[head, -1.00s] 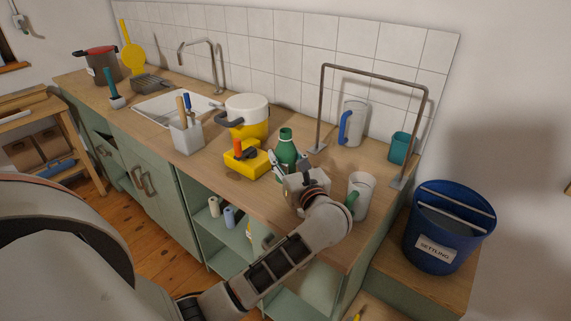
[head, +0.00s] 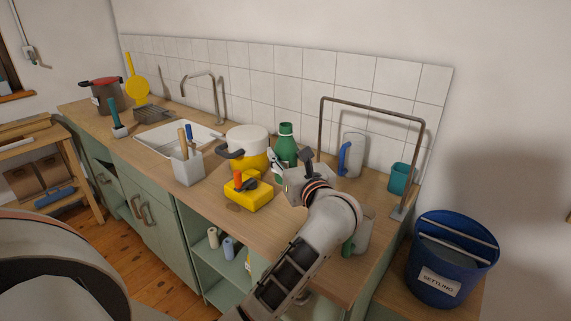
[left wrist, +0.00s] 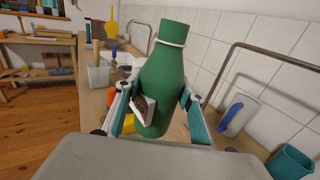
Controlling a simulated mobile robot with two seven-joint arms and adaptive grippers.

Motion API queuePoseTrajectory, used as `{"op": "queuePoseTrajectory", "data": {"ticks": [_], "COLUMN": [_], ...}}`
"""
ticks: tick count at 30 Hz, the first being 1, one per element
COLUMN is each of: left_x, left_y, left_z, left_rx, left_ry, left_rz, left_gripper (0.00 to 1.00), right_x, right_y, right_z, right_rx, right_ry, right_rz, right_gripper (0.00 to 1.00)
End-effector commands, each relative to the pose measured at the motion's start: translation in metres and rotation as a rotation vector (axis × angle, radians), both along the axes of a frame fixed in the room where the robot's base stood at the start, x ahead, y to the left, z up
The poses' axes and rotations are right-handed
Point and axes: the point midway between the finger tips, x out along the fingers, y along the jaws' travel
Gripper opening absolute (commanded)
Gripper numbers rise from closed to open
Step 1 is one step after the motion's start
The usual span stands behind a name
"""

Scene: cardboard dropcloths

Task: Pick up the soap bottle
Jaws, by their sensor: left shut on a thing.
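The soap bottle is a green bottle (head: 286,142) with a narrow neck and a pale ring. My left gripper (head: 282,170) is shut on it, hiding its lower part in the head view. In the left wrist view the bottle (left wrist: 163,75) stands nearly upright, slightly tilted, between the fingers of my left gripper (left wrist: 158,105). It appears held above the wooden counter. My right gripper is not in view.
A yellow block (head: 249,196) with an orange-handled tool and a yellow-white pot (head: 248,147) are left of the bottle. A blue bucket (head: 445,285) stands beyond the counter's end.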

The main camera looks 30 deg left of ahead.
Motion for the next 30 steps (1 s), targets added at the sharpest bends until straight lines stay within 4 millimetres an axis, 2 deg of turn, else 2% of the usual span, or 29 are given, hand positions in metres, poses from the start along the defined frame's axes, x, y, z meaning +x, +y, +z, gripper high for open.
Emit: {"op": "queuePoseTrajectory", "data": {"ticks": [6, 15, 25, 30], "left_x": [0.000, 0.000, 0.001, 0.010], "left_y": [0.000, 0.000, -0.003, -0.018], "left_z": [0.020, 0.036, 0.042, 0.035], "left_rx": [0.001, 0.002, 0.005, 0.013], "left_ry": [-0.003, -0.004, -0.001, 0.006], "left_rz": [0.001, 0.001, -0.017, -0.103], "left_gripper": [0.08, 0.08, 0.08, 0.08], "right_x": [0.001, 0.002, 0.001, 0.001], "right_y": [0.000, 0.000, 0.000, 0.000], "right_z": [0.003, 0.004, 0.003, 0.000], "right_rx": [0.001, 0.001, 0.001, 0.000], "right_ry": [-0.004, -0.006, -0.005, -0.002], "right_rz": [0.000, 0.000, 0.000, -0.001], "right_gripper": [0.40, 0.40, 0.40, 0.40]}}
